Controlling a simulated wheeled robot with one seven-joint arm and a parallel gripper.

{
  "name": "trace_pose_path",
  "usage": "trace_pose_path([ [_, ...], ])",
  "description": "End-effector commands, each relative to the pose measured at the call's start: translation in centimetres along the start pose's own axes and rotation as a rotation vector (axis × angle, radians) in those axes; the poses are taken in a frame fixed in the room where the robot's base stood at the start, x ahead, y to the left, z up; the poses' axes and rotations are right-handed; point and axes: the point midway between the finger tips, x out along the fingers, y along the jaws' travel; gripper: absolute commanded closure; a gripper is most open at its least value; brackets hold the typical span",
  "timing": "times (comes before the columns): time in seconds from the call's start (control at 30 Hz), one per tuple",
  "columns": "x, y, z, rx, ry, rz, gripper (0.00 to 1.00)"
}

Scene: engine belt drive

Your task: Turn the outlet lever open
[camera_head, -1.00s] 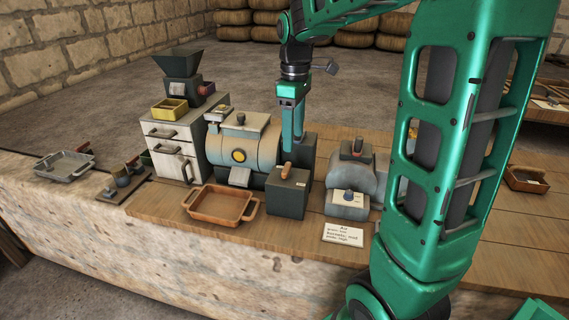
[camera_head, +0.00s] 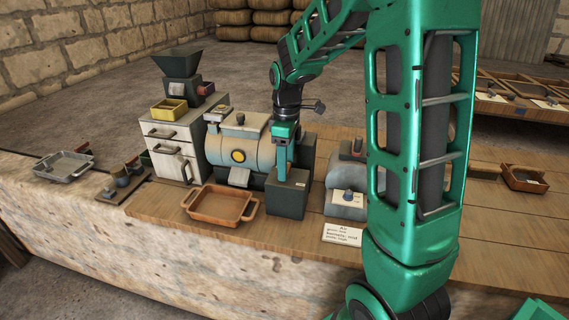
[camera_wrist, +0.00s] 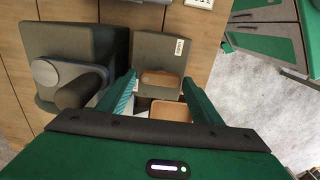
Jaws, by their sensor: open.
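A dark box (camera_head: 288,200) stands on the bench in front of the cylindrical machine (camera_head: 229,148). Its wooden lever handle is hidden behind my gripper in the head view. My gripper (camera_head: 282,170) points down just above the box top and is open. In the wrist view, the labelled dark box (camera_wrist: 160,48) lies beyond the fingertips, and a tan wooden handle (camera_wrist: 160,84) shows between the fingers of my gripper (camera_wrist: 158,82). A second tan surface shows just below it. I cannot tell whether a finger touches the handle.
A brown tray (camera_head: 220,204) stands left of the box. A grey housing (camera_head: 346,190) with a knob stands to the right, with a paper sign (camera_head: 342,233) in front. A white cabinet (camera_head: 172,150) with a hopper stands at the left.

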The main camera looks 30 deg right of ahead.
Motion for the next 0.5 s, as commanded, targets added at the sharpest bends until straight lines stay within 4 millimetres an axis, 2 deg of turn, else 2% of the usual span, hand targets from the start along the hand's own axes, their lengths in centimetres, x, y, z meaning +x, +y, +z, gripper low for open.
trace_pose_path([
  [0.3, 0.23, -0.01, -0.01, 0.000, 0.000, 0.001, 0.41],
  [0.43, 0.21, 0.00, -0.01, 0.000, 0.001, 0.001, 0.71],
  [0.5, 0.20, 0.01, -0.02, 0.000, 0.001, 0.001, 0.71],
])
